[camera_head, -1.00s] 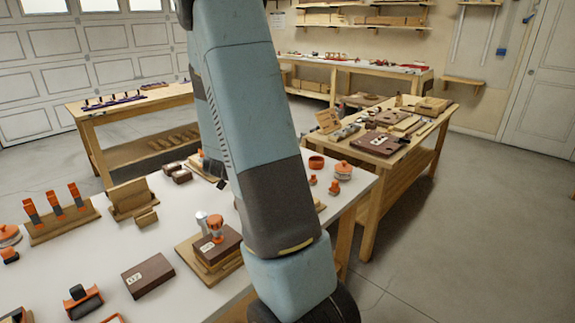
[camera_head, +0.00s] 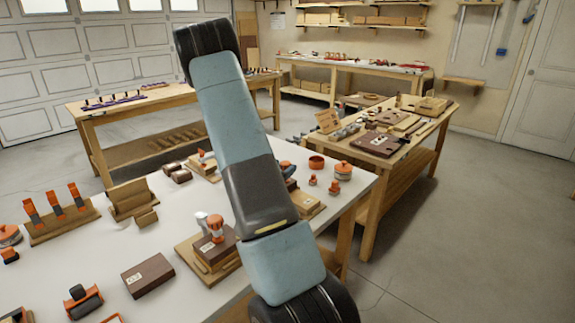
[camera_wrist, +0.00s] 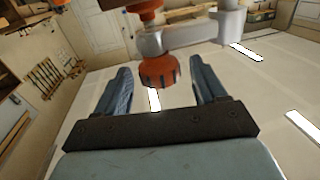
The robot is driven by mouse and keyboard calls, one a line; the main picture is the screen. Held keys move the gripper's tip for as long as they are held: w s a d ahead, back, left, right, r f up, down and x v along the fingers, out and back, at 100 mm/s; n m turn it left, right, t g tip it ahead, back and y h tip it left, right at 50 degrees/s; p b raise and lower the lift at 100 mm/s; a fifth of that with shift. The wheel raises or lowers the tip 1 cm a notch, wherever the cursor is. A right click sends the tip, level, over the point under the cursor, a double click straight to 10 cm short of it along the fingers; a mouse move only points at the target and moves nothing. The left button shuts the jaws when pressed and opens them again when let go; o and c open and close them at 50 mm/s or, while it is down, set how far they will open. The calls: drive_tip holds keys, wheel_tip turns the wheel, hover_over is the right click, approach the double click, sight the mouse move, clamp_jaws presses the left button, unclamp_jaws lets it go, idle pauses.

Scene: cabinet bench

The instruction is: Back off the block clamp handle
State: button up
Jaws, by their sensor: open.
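In the wrist view, an orange ribbed clamp handle (camera_wrist: 158,70) sits under a grey metal clamp arm (camera_wrist: 190,38). My gripper (camera_wrist: 162,77) is open; its two blue-grey fingers stand to the left and right of the handle with a clear gap on each side. I cannot tell how deep the handle sits between them. In the head view, my arm hides the gripper. A clamp with an orange handle (camera_head: 216,225) and grey metal part (camera_head: 201,220) stands on a dark brown block (camera_head: 218,246); I cannot tell whether it is the one in the wrist view.
The white bench top (camera_head: 105,255) carries orange toggle handles (camera_head: 56,208), a labelled dark block (camera_head: 148,275) and a wooden stand (camera_head: 129,199). Orange round pieces (camera_head: 343,170) sit near its right end. Another bench (camera_head: 385,145) is behind; open floor lies to the right.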

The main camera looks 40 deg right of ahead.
sight(288, 163)
drive_tip(key=shift+x, duration=2)
drive_tip(key=c, duration=0.9)
drive_tip(key=shift+w+a, duration=0.1)
drive_tip(key=shift+a, duration=0.1)
drive_tip(key=shift+c, duration=0.4)
drive_tip(key=shift+d+t, duration=0.1)
drive_tip(key=shift+t, duration=0.2)
drive_tip(key=shift+n+t, duration=0.3)
drive_tip(key=shift+n, duration=0.1)
